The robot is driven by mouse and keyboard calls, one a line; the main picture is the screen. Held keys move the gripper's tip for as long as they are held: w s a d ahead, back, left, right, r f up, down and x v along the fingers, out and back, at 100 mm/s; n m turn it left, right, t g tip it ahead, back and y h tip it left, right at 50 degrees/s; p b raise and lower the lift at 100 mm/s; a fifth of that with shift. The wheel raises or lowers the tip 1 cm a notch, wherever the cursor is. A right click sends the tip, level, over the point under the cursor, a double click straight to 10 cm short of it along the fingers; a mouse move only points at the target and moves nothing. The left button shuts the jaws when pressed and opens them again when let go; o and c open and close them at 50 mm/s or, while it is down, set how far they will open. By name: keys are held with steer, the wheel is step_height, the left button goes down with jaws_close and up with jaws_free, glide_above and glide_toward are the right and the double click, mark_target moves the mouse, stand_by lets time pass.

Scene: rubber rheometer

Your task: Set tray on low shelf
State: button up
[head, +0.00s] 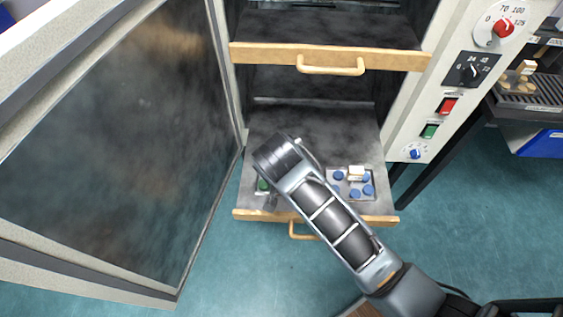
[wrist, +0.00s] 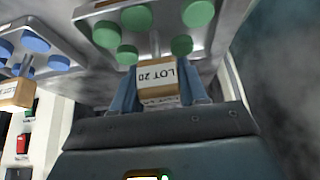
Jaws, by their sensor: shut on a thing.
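My gripper (wrist: 158,88) is shut on the tan block marked "LOT 20" (wrist: 157,75), which is the grip of a grey metal tray (wrist: 168,18) with green discs (wrist: 138,18). In the head view my arm covers most of this tray; a green disc (head: 263,184) shows at the arm's left side. The tray is over or on the left part of the pulled-out low shelf (head: 325,125). I cannot tell whether it touches the shelf.
A second tray with blue discs (head: 354,194) sits at the low shelf's front right, close by; its blue discs (wrist: 35,42) also show in the wrist view. A wood-fronted upper shelf (head: 330,57) is above. The cabinet door (head: 105,140) stands open at left. Control panel (head: 440,90) at right.

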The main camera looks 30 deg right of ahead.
steer(key=shift+f, duration=0.15)
stand_by(0.3)
steer(key=shift+f, duration=0.5)
steer(key=o, duration=1.3)
steer(key=shift+r, duration=0.15)
step_height(320, 180, up, 6)
steer(key=p, duration=0.5)
steer(key=shift+p, duration=0.4)
